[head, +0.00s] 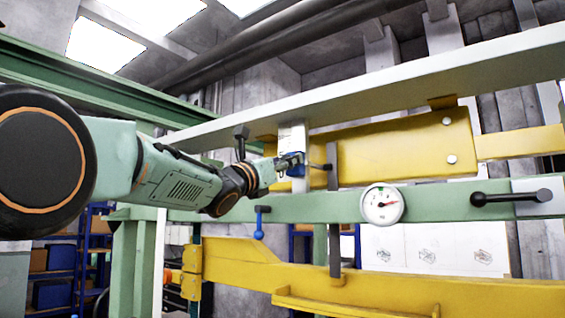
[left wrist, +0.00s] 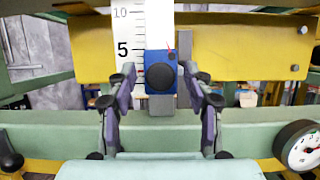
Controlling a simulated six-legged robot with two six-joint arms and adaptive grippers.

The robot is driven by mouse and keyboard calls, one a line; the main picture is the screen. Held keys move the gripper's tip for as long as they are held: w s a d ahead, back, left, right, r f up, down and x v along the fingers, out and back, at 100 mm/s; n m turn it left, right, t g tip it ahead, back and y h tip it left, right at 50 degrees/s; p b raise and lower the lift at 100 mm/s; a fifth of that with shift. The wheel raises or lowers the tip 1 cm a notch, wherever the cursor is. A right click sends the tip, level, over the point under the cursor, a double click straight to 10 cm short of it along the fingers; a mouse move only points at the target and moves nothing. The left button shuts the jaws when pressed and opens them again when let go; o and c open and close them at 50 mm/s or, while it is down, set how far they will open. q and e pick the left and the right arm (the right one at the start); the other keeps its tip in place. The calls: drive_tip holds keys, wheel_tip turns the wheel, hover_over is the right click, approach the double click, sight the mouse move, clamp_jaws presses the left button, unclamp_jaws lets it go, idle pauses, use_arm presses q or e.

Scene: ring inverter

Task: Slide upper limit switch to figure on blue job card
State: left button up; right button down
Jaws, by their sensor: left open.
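The upper limit switch is a blue block with a round dark knob (left wrist: 161,76), in the middle of the left wrist view. It sits in front of a white vertical scale (left wrist: 127,30) marked 5 and 10. A small red pointer on its upper right is about level with the 5. My left gripper (head: 290,163) is open at the block. In the left wrist view its fingers (left wrist: 158,78) stand either side; I cannot tell whether they touch. No blue job card is identifiable.
A yellow beam (head: 400,145) lies behind the switch. A green rail (head: 330,205) runs below it, with a round gauge (head: 382,204), a black-handled lever (head: 510,197) and a blue-ball lever (head: 260,222). White sheets with drawings (head: 428,248) hang behind. A grey upright bar (left wrist: 185,55) stands right of the switch.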

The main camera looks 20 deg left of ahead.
use_arm(q)
drive_tip(key=shift+s, duration=0.15)
drive_tip(key=v, duration=0.7)
idle(0.3)
drive_tip(key=shift+f, duration=0.15)
drive_tip(key=shift+s, duration=0.15)
drive_tip(key=shift+a, duration=0.1)
